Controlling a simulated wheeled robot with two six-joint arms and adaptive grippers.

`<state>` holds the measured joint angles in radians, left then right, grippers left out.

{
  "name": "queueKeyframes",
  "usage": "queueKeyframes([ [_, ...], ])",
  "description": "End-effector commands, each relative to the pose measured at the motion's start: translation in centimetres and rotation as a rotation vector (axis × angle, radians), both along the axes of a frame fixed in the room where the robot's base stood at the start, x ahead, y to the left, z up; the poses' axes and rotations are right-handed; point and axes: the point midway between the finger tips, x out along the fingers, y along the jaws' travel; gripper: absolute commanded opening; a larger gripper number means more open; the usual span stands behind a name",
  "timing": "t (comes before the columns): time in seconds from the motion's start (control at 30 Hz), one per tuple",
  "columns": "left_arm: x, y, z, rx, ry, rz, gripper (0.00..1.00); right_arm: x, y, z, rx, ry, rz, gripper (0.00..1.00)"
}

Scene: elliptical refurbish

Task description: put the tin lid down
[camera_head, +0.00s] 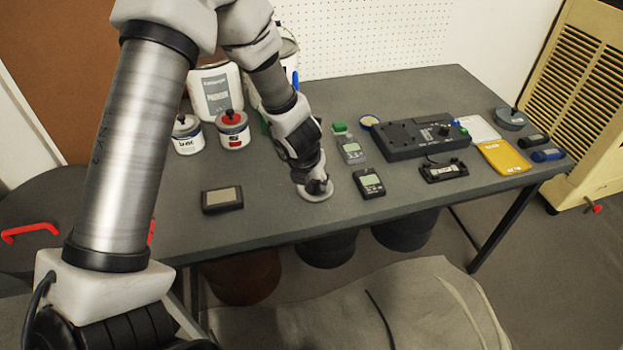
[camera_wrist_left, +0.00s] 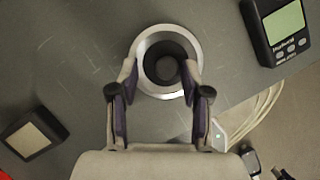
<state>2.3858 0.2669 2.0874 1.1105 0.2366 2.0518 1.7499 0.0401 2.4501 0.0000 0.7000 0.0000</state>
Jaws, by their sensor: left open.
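The tin lid (camera_head: 318,195) is a pale round disc on the grey table near its front edge. In the left wrist view the lid (camera_wrist_left: 143,82) shows as a light ring around a dark round knob, flat against the table. My left gripper (camera_head: 315,186) is right above it, pointing down. In the left wrist view my left gripper (camera_wrist_left: 160,72) is open, with one finger on each side of the knob and gaps between. The gripper hides part of the lid in the head view. My right gripper is not in view.
A small meter (camera_head: 369,184) lies just right of the lid, another device (camera_head: 222,199) to the left. Two tins (camera_head: 233,135) (camera_head: 188,140) stand behind left.

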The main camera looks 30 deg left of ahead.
Motion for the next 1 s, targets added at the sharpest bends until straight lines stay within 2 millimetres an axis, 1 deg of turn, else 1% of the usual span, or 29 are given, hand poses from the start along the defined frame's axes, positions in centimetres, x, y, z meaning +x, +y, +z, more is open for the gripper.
queueKeyframes([
  [0.03,-0.3,-0.1,1.3,-0.001,-0.002,0.001,0.48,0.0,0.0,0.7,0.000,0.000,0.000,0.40],
  [0.07,-0.5,-0.2,2.0,0.000,-0.002,0.000,0.48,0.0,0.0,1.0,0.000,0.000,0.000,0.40],
  [0.2,-1.8,-0.5,5.6,-0.001,-0.003,-0.001,0.48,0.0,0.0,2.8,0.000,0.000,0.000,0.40],
  [0.3,-2.7,-0.8,8.0,-0.001,-0.003,0.000,0.48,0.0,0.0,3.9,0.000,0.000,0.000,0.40],
  [0.4,-3.5,-1.0,9.8,0.000,-0.002,0.000,0.48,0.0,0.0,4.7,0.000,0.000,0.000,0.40],
  [0.53,-4.0,-1.1,10.8,0.001,-0.002,0.000,0.48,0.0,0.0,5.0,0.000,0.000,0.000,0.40],
  [1.0,-4.1,-1.1,10.7,0.000,-0.001,0.000,0.48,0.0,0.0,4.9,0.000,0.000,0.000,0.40],
])
